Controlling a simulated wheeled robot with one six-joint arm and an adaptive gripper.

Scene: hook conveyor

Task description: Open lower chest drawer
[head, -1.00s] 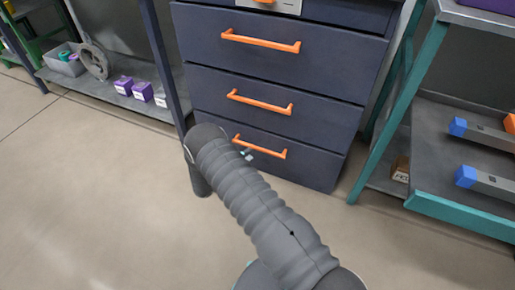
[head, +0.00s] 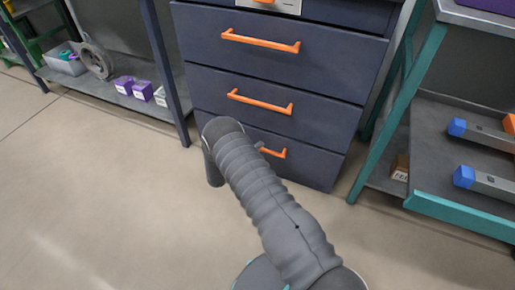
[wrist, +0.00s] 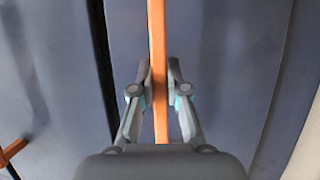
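The lower chest drawer (head: 316,167) is the bottom dark-blue front of the chest. It looks flush with the drawers above. Its orange handle (head: 273,152) shows partly in the head view; my arm hides its left part. In the wrist view the handle (wrist: 158,40) runs upright through the middle, between the two fingers. My gripper (wrist: 158,82) has its fingers drawn in close against both sides of the handle and looks shut on it. In the head view my arm hides most of the gripper.
Drawers with orange handles (head: 260,103) sit above. A teal-framed rack (head: 425,207) with blue-ended bars (head: 483,180) stands close at right. A shelf (head: 95,94) with purple boxes (head: 142,90) stands at left. The floor in front is clear.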

